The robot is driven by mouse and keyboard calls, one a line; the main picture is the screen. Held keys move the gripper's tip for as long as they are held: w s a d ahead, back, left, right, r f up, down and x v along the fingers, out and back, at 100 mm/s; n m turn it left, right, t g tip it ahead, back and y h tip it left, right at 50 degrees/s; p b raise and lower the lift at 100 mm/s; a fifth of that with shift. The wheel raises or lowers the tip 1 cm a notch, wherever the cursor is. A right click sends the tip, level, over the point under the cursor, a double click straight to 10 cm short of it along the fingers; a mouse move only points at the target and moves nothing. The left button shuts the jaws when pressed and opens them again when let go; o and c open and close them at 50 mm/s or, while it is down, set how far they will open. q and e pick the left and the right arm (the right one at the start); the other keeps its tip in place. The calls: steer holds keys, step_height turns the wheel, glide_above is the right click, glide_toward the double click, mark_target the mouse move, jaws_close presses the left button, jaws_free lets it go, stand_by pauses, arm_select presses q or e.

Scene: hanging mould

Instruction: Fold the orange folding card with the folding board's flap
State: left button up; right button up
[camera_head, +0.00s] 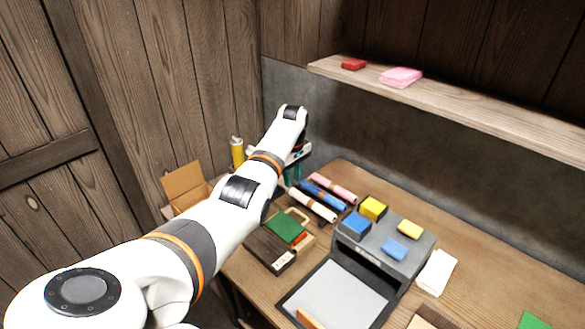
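My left gripper (293,172) is at the far end of my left arm, beyond the table's back left part. Its two teal fingertips point down and look apart, with nothing seen between them. A wooden board with a handle (297,214) lies on the table below and nearer than the gripper, apart from it. A green panel (284,230) lies on this board, and a small orange edge (300,239) shows beside it. I cannot tell for sure which part is the flap or whether this orange edge is the folding card. My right gripper is out of view.
Pink, blue and white rolls (322,196) lie behind a grey machine (385,246) bearing blue and yellow blocks. A dark-framed tray (335,292) is in front. An open cardboard box (184,183) stands left. A shelf (455,100) overhangs the back. The table's right is clearer.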

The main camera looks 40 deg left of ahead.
arm_select(q)
steer(key=shift+r, duration=1.25)
steer(key=shift+w+b, duration=0.15)
steer(key=shift+b, duration=0.2)
